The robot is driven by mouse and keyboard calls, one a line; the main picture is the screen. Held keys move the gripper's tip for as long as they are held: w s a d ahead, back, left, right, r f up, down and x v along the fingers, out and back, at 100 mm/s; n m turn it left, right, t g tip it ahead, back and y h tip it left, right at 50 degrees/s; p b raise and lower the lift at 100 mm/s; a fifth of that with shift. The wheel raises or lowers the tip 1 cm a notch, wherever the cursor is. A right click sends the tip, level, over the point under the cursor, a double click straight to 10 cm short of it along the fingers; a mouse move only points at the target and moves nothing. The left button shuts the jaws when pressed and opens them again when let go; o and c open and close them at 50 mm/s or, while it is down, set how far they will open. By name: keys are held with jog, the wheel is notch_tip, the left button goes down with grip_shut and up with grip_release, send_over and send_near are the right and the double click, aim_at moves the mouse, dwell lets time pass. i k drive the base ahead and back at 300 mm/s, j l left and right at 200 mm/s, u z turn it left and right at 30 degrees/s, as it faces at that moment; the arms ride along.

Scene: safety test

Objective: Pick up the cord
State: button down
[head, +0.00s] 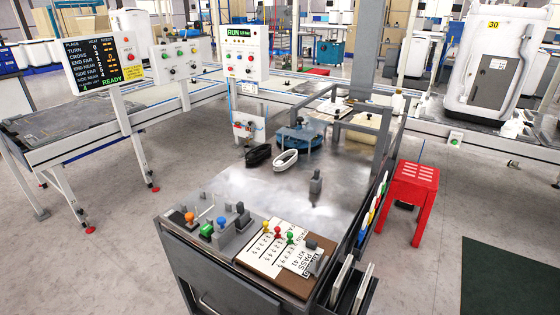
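Two bundled loops that look like cords lie on the grey metal top of a workbench (245,195). One is a black cord bundle (257,155), the other a white cord bundle (286,159) just right of it. They lie close together near the bench's far left part, in front of a round blue device (300,136). I cannot tell which of the two the task means, or whether they touch. My gripper is not in view.
A small grey upright fixture (316,185) stands mid-bench. Front-edge trays hold coloured-knob stamps (221,222) and a tag board (283,250). A grey metal frame (384,140) rises at the back right. A red stool (411,190) stands right.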

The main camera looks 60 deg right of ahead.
aim_at(278, 166)
jog(key=i+z, duration=0.15)
jog(key=z, duration=0.4)
jog(key=i+u, duration=0.15)
jog(key=i, duration=0.7)
jog(key=i+u, duration=0.15)
jog(key=i, duration=0.7)
jog(key=i+z, duration=0.45)
jog(key=i, duration=0.15)
jog(key=i+j+z, duration=0.15)
jog(key=i+z, duration=0.3)
jog(key=i+l+z, duration=0.15)
jog(key=z, duration=0.3)
jog(key=i+z, duration=0.55)
jog(key=z, duration=0.3)
jog(key=i+z, duration=0.25)
jog(key=z, duration=0.15)
jog(key=i+j+z, duration=0.2)
jog(key=z, duration=0.25)
